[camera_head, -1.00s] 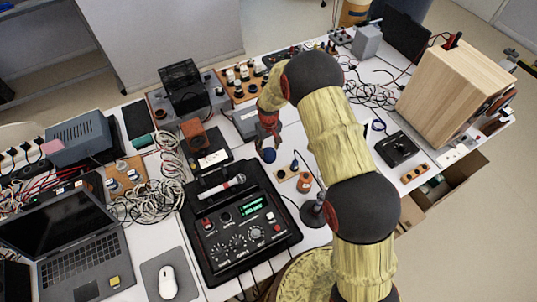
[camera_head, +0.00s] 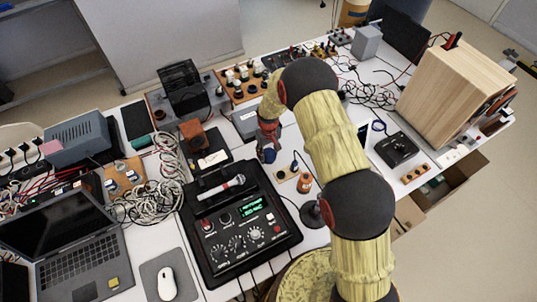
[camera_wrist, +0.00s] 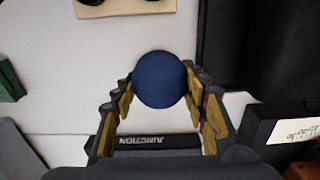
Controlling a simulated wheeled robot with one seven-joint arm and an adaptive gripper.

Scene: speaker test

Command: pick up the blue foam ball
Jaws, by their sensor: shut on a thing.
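The blue foam ball (camera_wrist: 160,79) sits between the two fingertips of my gripper (camera_wrist: 160,97) in the wrist view, with the pads touching it on both sides. In the head view the blue ball (camera_head: 269,155) shows at the lower end of my gripper (camera_head: 268,145), partly covered by the fingers. It is over the white table, just behind the black mixer. I cannot tell from these views how far it is above the table.
The black mixer (camera_head: 240,225) with a microphone (camera_head: 221,187) on it stands in front. A small orange bottle (camera_head: 305,182) is to the right of the ball. A black box labelled "JUNCTION" (camera_wrist: 145,141) lies below the ball in the wrist view. Cables (camera_head: 150,190) are tangled at the left.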

